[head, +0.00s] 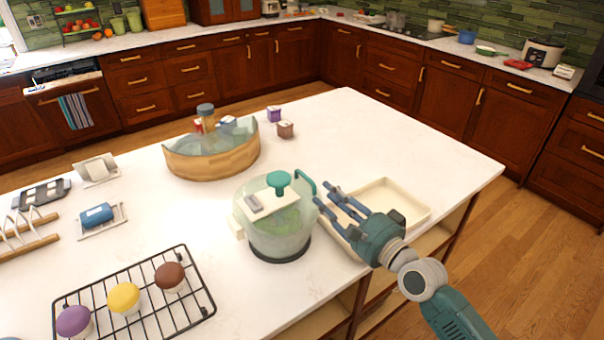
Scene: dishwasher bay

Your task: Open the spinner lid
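The salad spinner (277,223) stands upright on the white island counter, a translucent bowl on a dark base with green showing inside. Its lid (266,205) sits across the top, with a teal knob (279,181) and a grey piece on it. I cannot tell whether a finger touches the bowl. My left gripper is not in view.
A cream tray (412,205) lies under and behind my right gripper. A round wooden bin (212,163) with items stands behind the spinner. A black wire rack (150,316) with several colored-top items is at front left. The counter's back right is clear.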

